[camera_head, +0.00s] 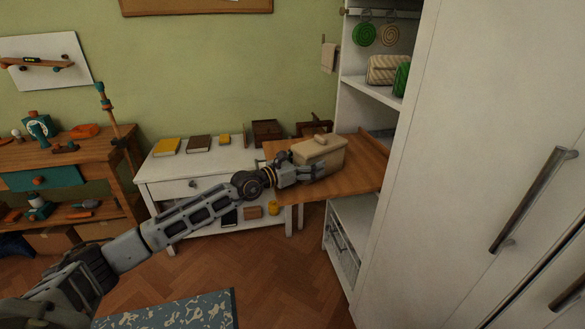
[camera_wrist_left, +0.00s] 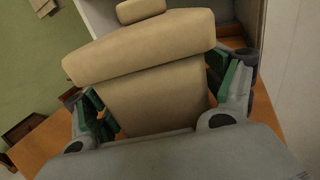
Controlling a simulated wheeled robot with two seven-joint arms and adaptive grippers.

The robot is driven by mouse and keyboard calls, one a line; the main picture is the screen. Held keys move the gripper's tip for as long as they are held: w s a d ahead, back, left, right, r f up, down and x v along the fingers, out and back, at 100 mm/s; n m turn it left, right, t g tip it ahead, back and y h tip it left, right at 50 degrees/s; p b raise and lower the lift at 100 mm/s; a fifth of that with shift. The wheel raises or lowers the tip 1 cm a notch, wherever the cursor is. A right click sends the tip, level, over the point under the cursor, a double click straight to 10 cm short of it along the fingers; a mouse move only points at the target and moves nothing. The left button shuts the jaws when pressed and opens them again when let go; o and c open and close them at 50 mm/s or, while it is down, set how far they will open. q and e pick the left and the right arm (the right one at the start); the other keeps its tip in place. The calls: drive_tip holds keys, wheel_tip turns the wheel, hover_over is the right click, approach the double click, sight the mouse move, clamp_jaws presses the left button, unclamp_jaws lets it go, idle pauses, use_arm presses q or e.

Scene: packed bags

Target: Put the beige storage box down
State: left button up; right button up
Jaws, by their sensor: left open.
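The beige storage box (camera_head: 322,155), with a lid and a small knob on top, rests on the brown wooden surface (camera_head: 365,180). My left gripper (camera_head: 308,172) is at the box's near left side, with its arm coming in from the lower left. In the left wrist view the beige box (camera_wrist_left: 140,85) fills the middle, between the two spread fingers of the left gripper (camera_wrist_left: 160,105). The fingers stand on either side of the box body, below the lid. Whether they touch it is hard to tell. My right gripper is not in view.
A white side table (camera_head: 190,165) with books and small dark boxes stands to the left. An open white shelf with bags (camera_head: 385,70) rises behind the wooden surface. A tall white cabinet (camera_head: 480,150) closes off the right. The herringbone floor (camera_head: 290,260) is open in front.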

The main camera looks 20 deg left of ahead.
sight(298, 165)
use_arm(q)
drive_tip(key=shift+v, duration=2.85)
drive_tip(key=shift+b+v, duration=0.9)
drive_tip(key=shift+v, duration=0.65)
drive_tip(key=shift+b+v, duration=1.25)
drive_tip(key=shift+b, duration=0.05)
drive_tip(key=shift+s+a, duration=0.15)
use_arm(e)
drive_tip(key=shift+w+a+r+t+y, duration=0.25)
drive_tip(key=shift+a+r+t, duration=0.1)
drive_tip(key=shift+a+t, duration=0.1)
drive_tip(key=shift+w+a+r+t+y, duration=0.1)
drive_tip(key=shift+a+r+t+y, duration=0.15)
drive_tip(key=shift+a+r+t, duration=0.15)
use_arm(q)
drive_tip(key=shift+s+b, duration=0.1)
drive_tip(key=shift+b, duration=0.2)
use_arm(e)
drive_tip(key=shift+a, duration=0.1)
